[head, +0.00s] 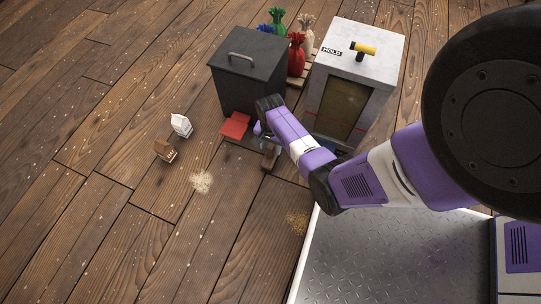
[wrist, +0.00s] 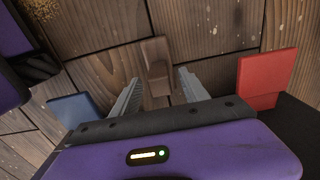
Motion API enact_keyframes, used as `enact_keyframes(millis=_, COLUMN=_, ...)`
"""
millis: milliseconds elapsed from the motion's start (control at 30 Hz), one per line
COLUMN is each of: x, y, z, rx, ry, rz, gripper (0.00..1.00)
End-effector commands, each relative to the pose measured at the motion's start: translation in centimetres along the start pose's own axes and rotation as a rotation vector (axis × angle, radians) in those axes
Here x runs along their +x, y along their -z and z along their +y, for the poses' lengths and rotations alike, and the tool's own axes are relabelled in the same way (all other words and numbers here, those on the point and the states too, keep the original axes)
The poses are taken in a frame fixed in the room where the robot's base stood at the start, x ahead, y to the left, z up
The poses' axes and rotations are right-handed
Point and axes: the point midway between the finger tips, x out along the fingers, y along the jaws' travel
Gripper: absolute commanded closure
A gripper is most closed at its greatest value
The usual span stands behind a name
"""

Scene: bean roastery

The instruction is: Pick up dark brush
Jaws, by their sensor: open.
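A dark brown brush-like object (wrist: 154,52), which I take to be the dark brush, is in the upper middle of the wrist view. Its lower part reaches down between the two grey fingers of my gripper (wrist: 158,76). The fingers are apart, with a gap showing on each side of it; I see no contact. In the head view the brown object (head: 270,158) shows just below the end of my arm, partly hidden by it. My gripper (head: 266,142) is mostly hidden there by the wrist.
A red pad (head: 236,125) and a blue pad (wrist: 76,112) lie on either side. A dark lidded bin (head: 248,75) and a white cabinet (head: 357,75) stand behind.

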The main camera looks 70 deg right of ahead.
Motion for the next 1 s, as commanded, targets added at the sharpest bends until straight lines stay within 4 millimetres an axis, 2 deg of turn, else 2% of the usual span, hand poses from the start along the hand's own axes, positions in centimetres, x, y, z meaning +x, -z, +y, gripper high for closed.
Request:
enact_keyframes(millis=100, x=-0.12, y=0.01, z=-0.01, rx=0.000, ry=0.000, rz=0.000, gripper=0.47)
enact_keyframes(millis=367, x=-0.12, y=0.00, z=0.01, rx=0.000, ry=0.000, rz=0.000, gripper=0.98)
enact_keyframes(millis=1000, x=-0.10, y=-0.01, z=0.02, rx=0.000, ry=-0.001, rz=0.000, gripper=1.00)
